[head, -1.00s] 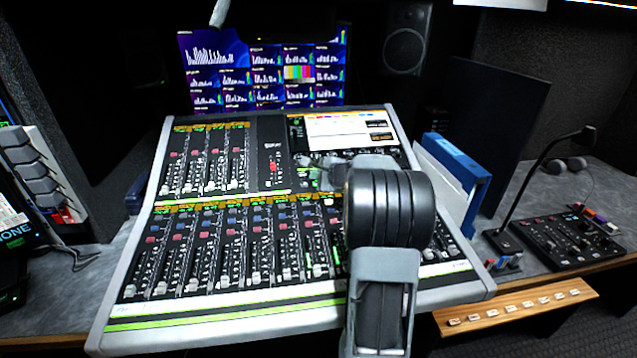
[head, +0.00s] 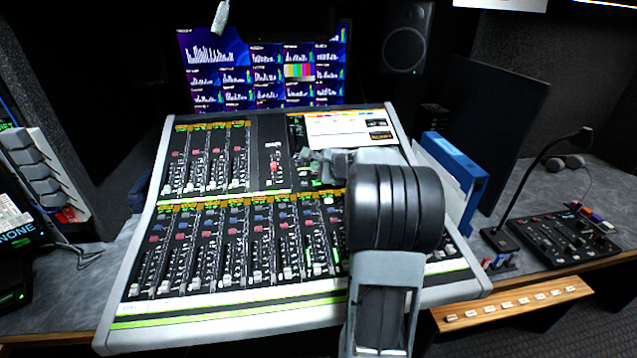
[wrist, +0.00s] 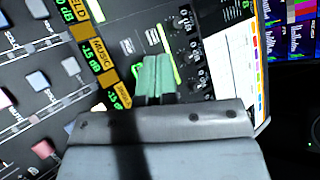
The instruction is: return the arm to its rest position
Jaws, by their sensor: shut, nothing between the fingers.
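My gripper shows in the wrist view (wrist: 154,78), its two greenish fingertips close together with nothing between them. It is shut, and the mixing console lies behind it in that view. In the head view my arm rises from the bottom, right of centre, in front of the console (head: 270,300). The gripper end (head: 318,158) is small and partly hidden behind the dark rounded arm joint. It appears over the console's upper half, near the lit white screen panel (head: 345,128). I cannot tell its exact height above the surface.
Monitors (head: 220,75) stand behind the console, with a speaker (head: 405,45) at upper right. Blue binders (head: 455,160) stand at the console's right. A gooseneck microphone (head: 535,175) and small control panel (head: 565,238) are further right. A grey-keyed unit (head: 38,170) stands left.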

